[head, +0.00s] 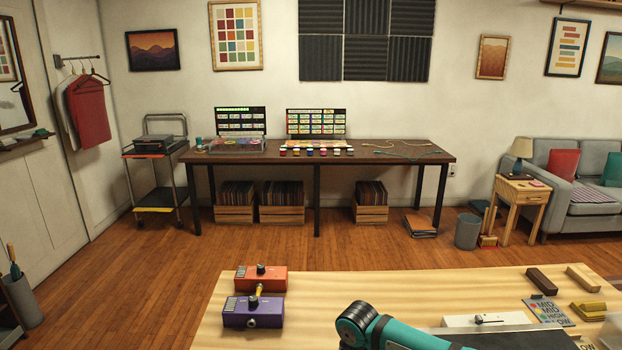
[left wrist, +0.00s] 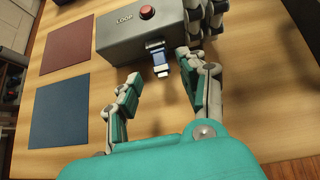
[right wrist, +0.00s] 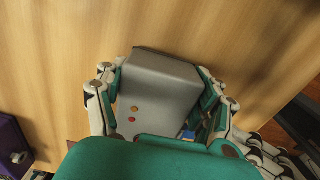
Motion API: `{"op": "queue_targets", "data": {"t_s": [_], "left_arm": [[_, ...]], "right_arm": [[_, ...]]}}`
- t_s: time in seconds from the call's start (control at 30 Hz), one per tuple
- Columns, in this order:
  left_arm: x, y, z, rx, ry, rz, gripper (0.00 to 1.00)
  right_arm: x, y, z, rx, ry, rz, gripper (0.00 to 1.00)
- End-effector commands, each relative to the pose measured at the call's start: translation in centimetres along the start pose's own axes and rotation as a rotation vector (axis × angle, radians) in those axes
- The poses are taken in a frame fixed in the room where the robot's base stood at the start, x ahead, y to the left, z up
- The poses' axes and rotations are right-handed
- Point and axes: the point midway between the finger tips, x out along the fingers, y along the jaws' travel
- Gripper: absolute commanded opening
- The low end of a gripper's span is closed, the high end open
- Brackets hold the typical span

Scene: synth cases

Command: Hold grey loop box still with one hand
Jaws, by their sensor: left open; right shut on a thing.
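The grey loop box (left wrist: 130,35), labelled LOOP with a red button on top, rests on the wooden table in the left wrist view. My right gripper (right wrist: 155,72) is shut on it, one finger along each side; the box (right wrist: 158,95) also shows two small coloured dots there. A blue stick with a pale end (left wrist: 160,66) is at the box's front face; I cannot tell how far it is in. My left gripper (left wrist: 158,70) is open, its fingers either side of the stick and apart from it. The head view does not show the box clearly.
A red mat (left wrist: 75,43) and a blue mat (left wrist: 67,106) lie left of the box. An orange pedal (head: 261,279) and a purple pedal (head: 252,311) sit on the table, with wooden blocks (head: 541,281) at its right.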

Motion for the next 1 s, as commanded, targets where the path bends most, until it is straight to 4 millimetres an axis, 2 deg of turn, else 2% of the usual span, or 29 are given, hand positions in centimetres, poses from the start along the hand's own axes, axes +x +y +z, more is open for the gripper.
{"op": "queue_targets", "data": {"t_s": [0.1,0.3,0.73,1.0], "left_arm": [[1.7,0.0,0.1,0.0,-0.001,0.002,0.42],[3.5,0.0,0.0,-0.001,0.0,0.001,0.42],[4.2,0.0,0.0,-0.002,0.0,-0.001,0.42],[4.2,0.0,0.0,-0.002,0.0,0.0,0.07]], "right_arm": [[0.1,0.0,0.1,0.001,-0.003,-0.001,0.29],[0.1,0.0,0.1,0.001,-0.002,-0.001,0.29],[0.1,0.0,0.1,0.001,-0.002,-0.001,0.29],[0.1,0.0,0.1,0.001,-0.002,-0.001,0.29]]}}
